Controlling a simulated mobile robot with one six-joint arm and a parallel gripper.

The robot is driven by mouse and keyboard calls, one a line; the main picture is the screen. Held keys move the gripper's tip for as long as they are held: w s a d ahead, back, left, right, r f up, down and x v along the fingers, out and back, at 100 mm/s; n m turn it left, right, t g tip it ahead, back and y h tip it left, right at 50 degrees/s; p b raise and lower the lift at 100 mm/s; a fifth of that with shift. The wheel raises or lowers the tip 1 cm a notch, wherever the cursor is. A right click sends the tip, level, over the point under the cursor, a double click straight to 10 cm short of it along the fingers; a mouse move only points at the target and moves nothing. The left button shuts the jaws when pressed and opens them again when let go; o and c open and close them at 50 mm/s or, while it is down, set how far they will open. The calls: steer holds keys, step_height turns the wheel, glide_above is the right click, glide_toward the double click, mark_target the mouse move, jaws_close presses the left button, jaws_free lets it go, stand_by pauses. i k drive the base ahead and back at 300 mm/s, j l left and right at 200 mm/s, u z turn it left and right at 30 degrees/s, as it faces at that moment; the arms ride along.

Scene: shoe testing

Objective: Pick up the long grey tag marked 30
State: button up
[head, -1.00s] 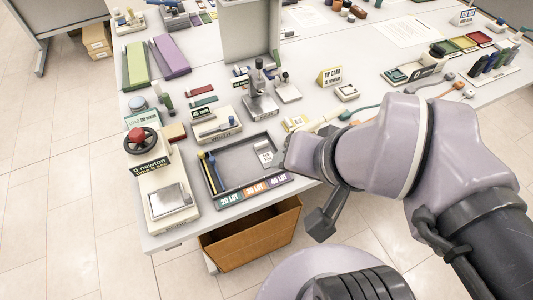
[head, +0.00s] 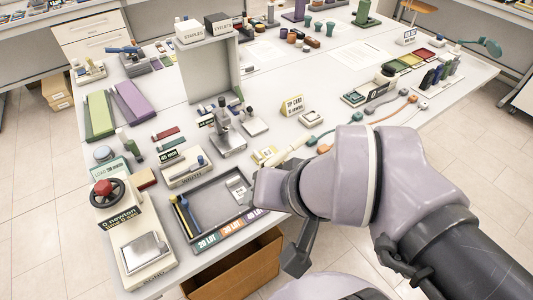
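I cannot pick out for certain a long grey tag marked 30. A pale grey tag (head: 237,187) with unreadable print lies at the right end of a grey tray (head: 208,197). The tray also holds a yellow and a blue stick at its left end. Its front edge carries a teal label, an orange label (head: 232,227) that seems to read 30 LOT, and a purple one partly hidden. My lilac wrist reaches over the tray's right end, close to the pale tag. A dark part hangs below the wrist. The fingers cannot be made out.
A cream force gauge (head: 134,243) with a red knob stands left of the tray. A cream block (head: 187,168) and a grey metal stand (head: 226,135) are behind it. An open cardboard box (head: 235,272) is below the table's front edge.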

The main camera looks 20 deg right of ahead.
mark_target(235, 188)
steer(key=i+j+u, duration=0.15)
steer(key=u, duration=0.35)
steer(key=i+j+u, duration=0.2)
steer(key=u, duration=0.25)
